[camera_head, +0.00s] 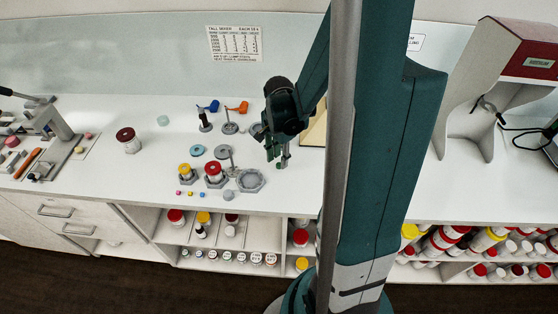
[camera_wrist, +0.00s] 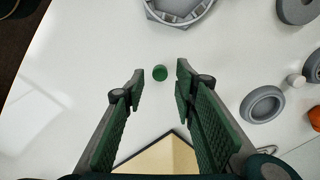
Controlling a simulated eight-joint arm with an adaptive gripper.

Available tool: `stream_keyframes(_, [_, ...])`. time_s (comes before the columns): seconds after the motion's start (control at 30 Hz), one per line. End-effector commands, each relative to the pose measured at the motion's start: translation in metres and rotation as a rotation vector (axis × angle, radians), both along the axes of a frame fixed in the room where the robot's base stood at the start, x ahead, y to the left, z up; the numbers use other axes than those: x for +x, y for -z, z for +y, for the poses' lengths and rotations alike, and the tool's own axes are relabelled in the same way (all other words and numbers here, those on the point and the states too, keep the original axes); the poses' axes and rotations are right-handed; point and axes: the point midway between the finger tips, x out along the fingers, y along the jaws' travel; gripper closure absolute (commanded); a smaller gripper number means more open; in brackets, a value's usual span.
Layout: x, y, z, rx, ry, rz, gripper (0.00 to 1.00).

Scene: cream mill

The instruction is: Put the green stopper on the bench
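The green stopper (camera_wrist: 160,73) is a small green cylinder in the wrist view, in line with the gap between my fingertips and just past them. It appears to be over or on the white bench (camera_wrist: 75,50); whether it touches the bench cannot be told. My gripper (camera_wrist: 161,85) is open, with green pads standing apart on either side, and nothing is clamped between them. In the head view my gripper (camera_head: 277,158) points down over the white bench (camera_head: 110,185). The stopper cannot be made out there against the green fingers.
A grey octagonal tray (camera_head: 263,181) lies close to my gripper. A grey round dish (camera_wrist: 248,106) and a small white piece (camera_wrist: 296,80) lie to the right in the wrist view. A tan board (camera_wrist: 158,160) is near my fingers.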

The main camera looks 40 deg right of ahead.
Motion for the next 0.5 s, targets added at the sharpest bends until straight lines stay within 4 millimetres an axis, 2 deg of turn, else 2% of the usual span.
stream_keyframes(0.5, [0.000, -0.055, 0.000, 0.000, 0.000, 0.000, 0.72])
